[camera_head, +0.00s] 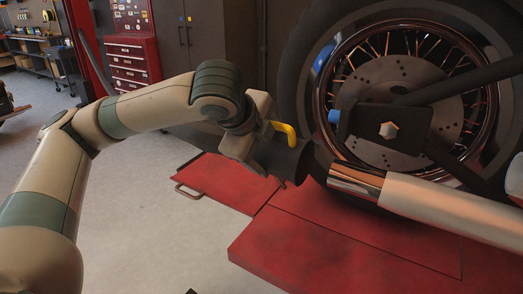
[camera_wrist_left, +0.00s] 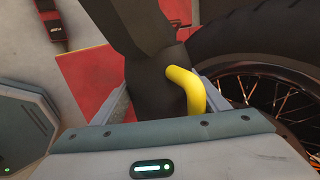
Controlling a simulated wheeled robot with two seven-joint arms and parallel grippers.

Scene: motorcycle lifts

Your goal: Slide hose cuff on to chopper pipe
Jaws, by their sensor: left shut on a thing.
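The black hose cuff (camera_head: 283,160) with its yellow handle (camera_head: 285,131) is in front of the chopper pipe in the head view. My left gripper (camera_head: 262,150) is shut on the cuff, which also shows between the fingers in the left wrist view (camera_wrist_left: 150,85). The chrome and cream chopper pipe (camera_head: 415,196) points left toward the cuff. Its open end (camera_head: 335,172) lies just right of the cuff's mouth; in the head view they look apart by a small gap, though depth is hard to tell. My right gripper is not in view.
The motorcycle's spoked rear wheel (camera_head: 400,90) stands right behind the pipe. The red lift platform (camera_head: 330,245) lies below. A red tool chest (camera_head: 132,55) and a dark cabinet (camera_head: 215,50) stand at the back. Grey floor is clear at left.

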